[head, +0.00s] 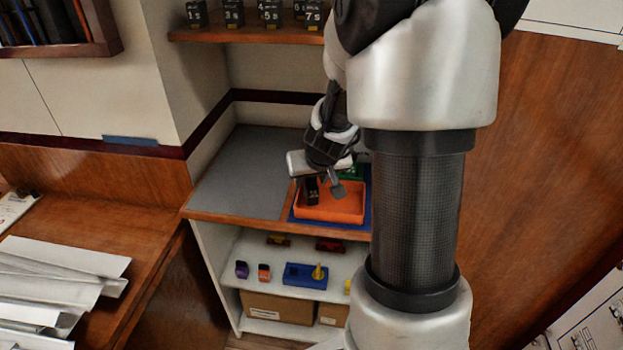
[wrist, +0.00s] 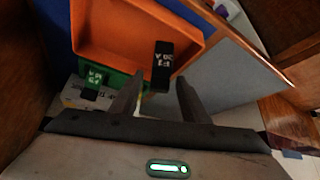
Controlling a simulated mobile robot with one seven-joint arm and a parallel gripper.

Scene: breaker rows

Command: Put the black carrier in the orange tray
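The orange tray (head: 335,215) sits on a blue mat on the counter; it also shows in the wrist view (wrist: 95,30). The black carrier (head: 311,190), a small block with white lettering, is at the tray's left end in the head view. In the wrist view the black carrier (wrist: 162,65) overlaps the tray's corner and wall; I cannot tell whether it rests on the tray floor. My gripper (head: 325,188) is low over the tray. In the wrist view its fingers (wrist: 159,80) are apart, with the carrier just beyond and between their tips, and a gap on both sides.
The grey counter (head: 250,170) to the left is clear. A shelf (head: 250,33) with several black carriers hangs above.

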